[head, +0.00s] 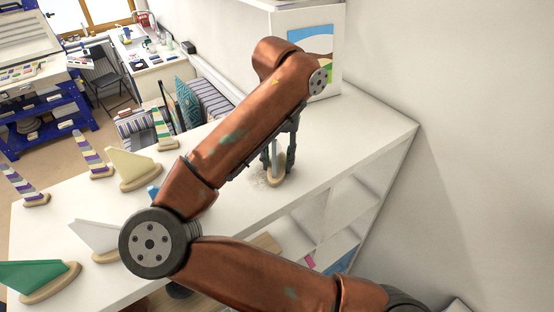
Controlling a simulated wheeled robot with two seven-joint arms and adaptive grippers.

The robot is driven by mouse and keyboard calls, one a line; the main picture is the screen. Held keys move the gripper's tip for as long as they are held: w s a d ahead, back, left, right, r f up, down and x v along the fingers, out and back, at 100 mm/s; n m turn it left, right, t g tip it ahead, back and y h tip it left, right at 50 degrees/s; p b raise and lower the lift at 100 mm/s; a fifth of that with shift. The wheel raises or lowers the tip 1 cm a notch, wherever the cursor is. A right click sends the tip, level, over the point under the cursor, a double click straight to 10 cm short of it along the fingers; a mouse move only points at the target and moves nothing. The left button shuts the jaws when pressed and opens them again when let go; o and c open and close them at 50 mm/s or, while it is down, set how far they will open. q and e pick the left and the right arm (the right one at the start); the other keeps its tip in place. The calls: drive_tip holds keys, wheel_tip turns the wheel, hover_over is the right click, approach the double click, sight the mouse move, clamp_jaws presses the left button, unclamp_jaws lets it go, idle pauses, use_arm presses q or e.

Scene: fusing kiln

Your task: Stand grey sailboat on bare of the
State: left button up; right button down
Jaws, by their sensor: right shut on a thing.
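My right gripper (279,155) is at the right part of the white shelf top and is shut on a small sailboat. The sailboat has a pale grey sail (274,155) seen nearly edge-on between the fingers, and a wooden base (276,181). The sailboat looks upright, with its base at or just above the shelf top; I cannot tell if it touches. My right arm crosses the middle of the view and hides part of the shelf. My left gripper is not in view.
On the white shelf top (345,135) stand a green-sailed boat (35,275), a whitish-sailed boat (95,235), a cream-sailed boat (132,165), a partly hidden blue piece (153,191) and striped upright pieces (92,158). A white block with a picture (315,45) stands behind. Shelf right of the gripper is clear.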

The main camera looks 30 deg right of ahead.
drive_tip(key=shift+f, duration=0.15)
drive_tip(key=c, duration=1.4)
unclamp_jaws()
drive_tip(key=shift+o, duration=0.4)
wheel_tip(320, 180, up, 12)
drive_tip(key=shift+f, duration=0.1)
drive_tip(key=shift+r, duration=0.35)
drive_tip(key=shift+r+p, duration=1.3)
drive_tip(key=shift+p, duration=0.95)
